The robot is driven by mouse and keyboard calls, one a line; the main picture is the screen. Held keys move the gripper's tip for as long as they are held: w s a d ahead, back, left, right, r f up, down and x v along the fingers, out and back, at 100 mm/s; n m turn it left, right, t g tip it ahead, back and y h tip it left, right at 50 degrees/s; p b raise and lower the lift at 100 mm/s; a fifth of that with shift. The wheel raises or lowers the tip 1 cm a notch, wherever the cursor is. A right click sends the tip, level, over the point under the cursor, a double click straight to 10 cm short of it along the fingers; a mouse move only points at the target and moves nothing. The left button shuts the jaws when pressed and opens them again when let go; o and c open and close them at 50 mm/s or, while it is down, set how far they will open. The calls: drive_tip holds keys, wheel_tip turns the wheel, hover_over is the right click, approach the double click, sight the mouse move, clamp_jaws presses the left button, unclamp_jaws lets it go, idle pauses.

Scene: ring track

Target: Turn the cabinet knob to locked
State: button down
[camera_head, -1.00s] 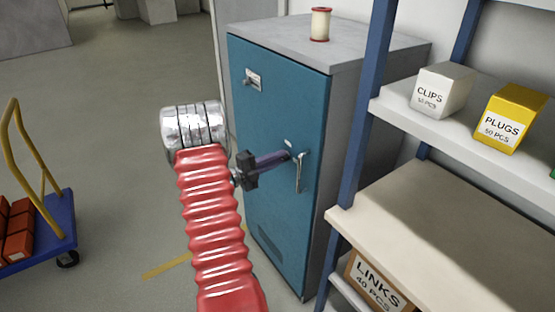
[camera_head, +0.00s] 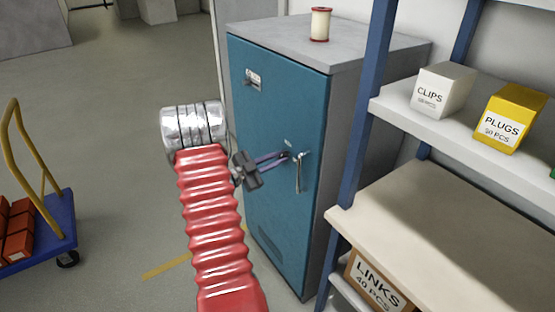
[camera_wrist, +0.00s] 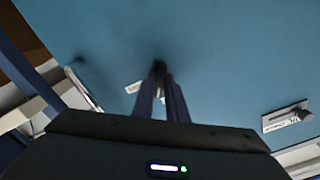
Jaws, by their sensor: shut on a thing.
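The blue cabinet (camera_head: 275,115) stands upright with its door shut. My gripper (camera_head: 284,157) reaches the door from the left, just left of the silver handle (camera_head: 300,172). In the wrist view my gripper's (camera_wrist: 159,80) two purple fingers converge at the door on a small dark thing, apparently the knob (camera_wrist: 158,66). The fingers hide most of it, so its setting cannot be read. A small white label (camera_wrist: 133,87) shows beside the fingertips; its marking is not legible.
A second plate with a small knob-like part (camera_wrist: 285,117) is on the door. A spool (camera_head: 320,24) stands on the cabinet. A shelf rack (camera_head: 365,115) with boxes stands close at the right. A blue trolley (camera_head: 50,230) is at the left. The floor between is clear.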

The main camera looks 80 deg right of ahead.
drive_tip(key=n, duration=0.6)
drive_tip(key=shift+f+n, duration=0.25)
drive_tip(key=shift+n, duration=0.15)
drive_tip(key=c, duration=1.8)
unclamp_jaws()
drive_tip(key=shift+r, duration=0.1)
drive_tip(key=shift+o, duration=0.2)
drive_tip(key=v, duration=1.3)
drive_tip(key=shift+w+a, duration=0.3)
